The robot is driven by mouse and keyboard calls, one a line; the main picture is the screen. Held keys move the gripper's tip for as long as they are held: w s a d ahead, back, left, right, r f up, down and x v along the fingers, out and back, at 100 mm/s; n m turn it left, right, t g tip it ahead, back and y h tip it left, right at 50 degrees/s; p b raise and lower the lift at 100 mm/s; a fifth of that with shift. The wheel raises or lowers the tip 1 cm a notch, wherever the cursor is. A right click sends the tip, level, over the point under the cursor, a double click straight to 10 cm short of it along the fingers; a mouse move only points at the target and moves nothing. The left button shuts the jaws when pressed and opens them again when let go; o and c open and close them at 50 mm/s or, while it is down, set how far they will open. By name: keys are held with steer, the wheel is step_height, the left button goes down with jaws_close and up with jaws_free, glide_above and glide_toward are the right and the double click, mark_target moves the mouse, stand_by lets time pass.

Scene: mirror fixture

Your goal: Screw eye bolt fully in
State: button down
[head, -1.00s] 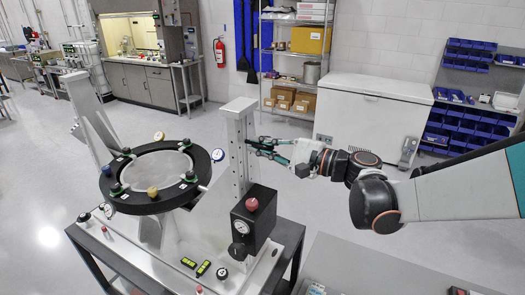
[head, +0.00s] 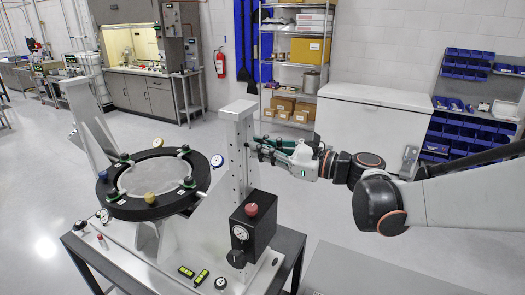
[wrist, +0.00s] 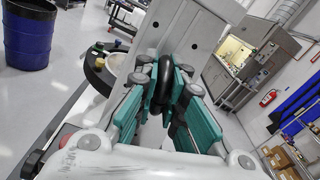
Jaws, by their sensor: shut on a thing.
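My gripper (head: 262,150) reaches in from the right to the upper part of the white upright post (head: 237,175) of the mirror fixture. In the wrist view, the teal fingers of my gripper (wrist: 165,95) are closed around a dark, rounded eye bolt (wrist: 163,82), close against the post's face. The bolt's shank and how deep it sits in the post are hidden. In the head view, the eye bolt cannot be told apart from the dark fingertips.
The round mirror in its black ring (head: 112,196) stands left of the post. A black gauge box (head: 253,228) with a red knob sits below my gripper on the fixture base. A white chest (head: 355,130) and shelving (head: 296,62) stand behind, with open floor between.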

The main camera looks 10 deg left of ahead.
steer(key=shift+f+m, duration=0.1)
steer(key=shift+m, duration=0.5)
steer(key=c, duration=1.7)
jaws_free()
steer(key=shift+d, duration=0.15)
steer(key=v, duration=1.1)
steer(key=shift+s+d, duration=0.2)
steer(key=shift+d, duration=0.15)
